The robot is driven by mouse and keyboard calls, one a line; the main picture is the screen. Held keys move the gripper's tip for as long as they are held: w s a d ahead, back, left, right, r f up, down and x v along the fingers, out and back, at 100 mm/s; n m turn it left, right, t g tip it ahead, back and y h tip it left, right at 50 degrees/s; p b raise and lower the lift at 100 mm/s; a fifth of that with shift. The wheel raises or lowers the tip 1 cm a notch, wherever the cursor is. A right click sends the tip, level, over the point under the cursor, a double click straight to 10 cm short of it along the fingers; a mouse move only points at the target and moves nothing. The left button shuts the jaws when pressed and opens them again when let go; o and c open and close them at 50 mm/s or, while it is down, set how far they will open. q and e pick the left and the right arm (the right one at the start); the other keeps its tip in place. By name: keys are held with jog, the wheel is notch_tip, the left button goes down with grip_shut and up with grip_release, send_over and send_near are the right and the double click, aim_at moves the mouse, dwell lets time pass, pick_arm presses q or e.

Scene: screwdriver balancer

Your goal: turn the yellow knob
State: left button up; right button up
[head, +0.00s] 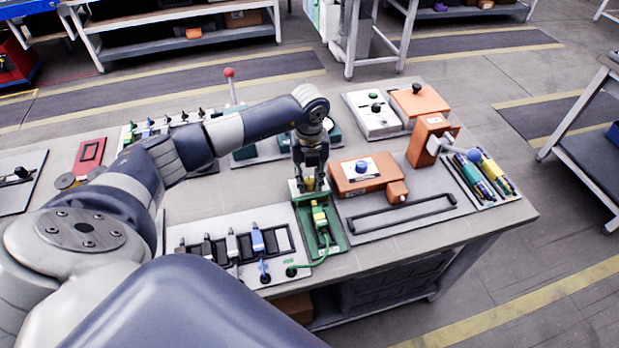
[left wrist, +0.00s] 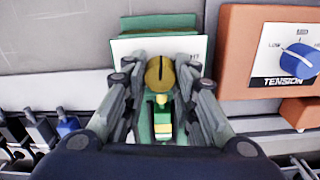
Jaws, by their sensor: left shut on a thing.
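The yellow knob (left wrist: 160,74) is round with a dark slot line across its top, running up and down in the left wrist view. It sits by a white label plate (left wrist: 125,47) on a green base (head: 333,243). In the head view the knob (head: 309,184) shows as a bit of yellow under my left gripper (head: 311,176). My left gripper (left wrist: 160,80) points down with one finger on each side of the knob, shut on it. The label is mostly hidden by the fingers. My right gripper is in neither view.
An orange box with a blue TENSION dial (left wrist: 300,58) stands close to the right of my gripper. A green plug (head: 320,216) with a cable lies in front. A rack of connectors (head: 236,243) is to the left, and a black bar handle (head: 403,214) to the right.

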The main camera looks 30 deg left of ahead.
pick_arm(q)
jog(key=n+p, duration=0.1)
jog(key=n, duration=0.8)
jog(key=shift+n+p, duration=0.35)
jog(key=shift+n, duration=0.05)
jog(key=shift+n+p, duration=0.45)
jog(key=shift+n, duration=1.45)
jog(key=o, duration=1.1)
